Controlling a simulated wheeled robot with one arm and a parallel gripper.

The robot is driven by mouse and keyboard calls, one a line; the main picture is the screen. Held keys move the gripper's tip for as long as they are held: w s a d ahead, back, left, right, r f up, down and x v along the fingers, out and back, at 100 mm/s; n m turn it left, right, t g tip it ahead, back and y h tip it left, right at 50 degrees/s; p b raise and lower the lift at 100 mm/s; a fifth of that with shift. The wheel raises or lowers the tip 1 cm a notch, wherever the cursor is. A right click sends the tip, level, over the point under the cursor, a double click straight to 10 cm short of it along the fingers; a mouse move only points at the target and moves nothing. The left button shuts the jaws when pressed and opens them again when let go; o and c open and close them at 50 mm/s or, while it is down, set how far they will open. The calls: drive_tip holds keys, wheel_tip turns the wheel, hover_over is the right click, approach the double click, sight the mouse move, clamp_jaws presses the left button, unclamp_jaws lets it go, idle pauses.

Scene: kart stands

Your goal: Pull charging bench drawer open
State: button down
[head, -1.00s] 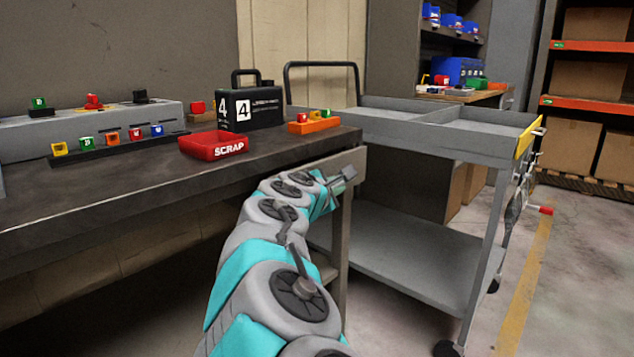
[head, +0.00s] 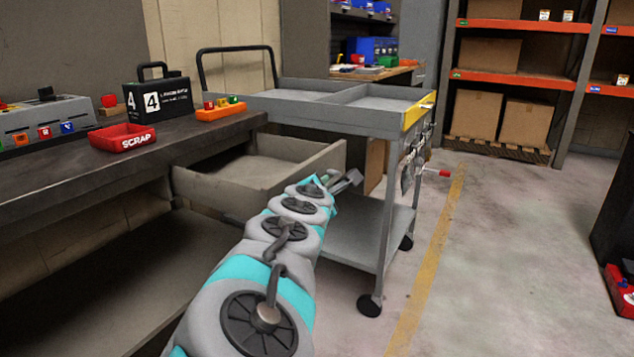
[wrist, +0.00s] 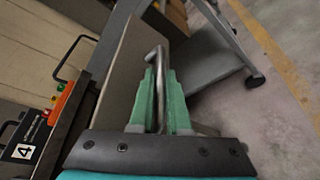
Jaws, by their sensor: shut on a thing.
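The charging bench (head: 60,180) is a dark workbench at the left in the head view. Its grey drawer (head: 235,185) is pulled out under the right end of the worktop, and its inside shows empty. My gripper (head: 340,181) is at the drawer's front panel. In the wrist view, my gripper (wrist: 158,95) has its green fingers shut on a metal bar handle (wrist: 157,65) beside the drawer front (wrist: 122,75). The far end of the handle bends toward the panel. My arm hides part of the drawer's lower front in the head view.
A grey cart (head: 350,115) stands just beyond the drawer, close to its front. A red SCRAP bin (head: 122,138), a black case (head: 157,100) and an orange block holder (head: 220,110) stand on the worktop.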

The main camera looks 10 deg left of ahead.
drive_tip(key=shift+d, duration=0.2)
drive_tip(key=c, duration=1.2)
unclamp_jaws()
drive_tip(key=shift+o, duration=0.2)
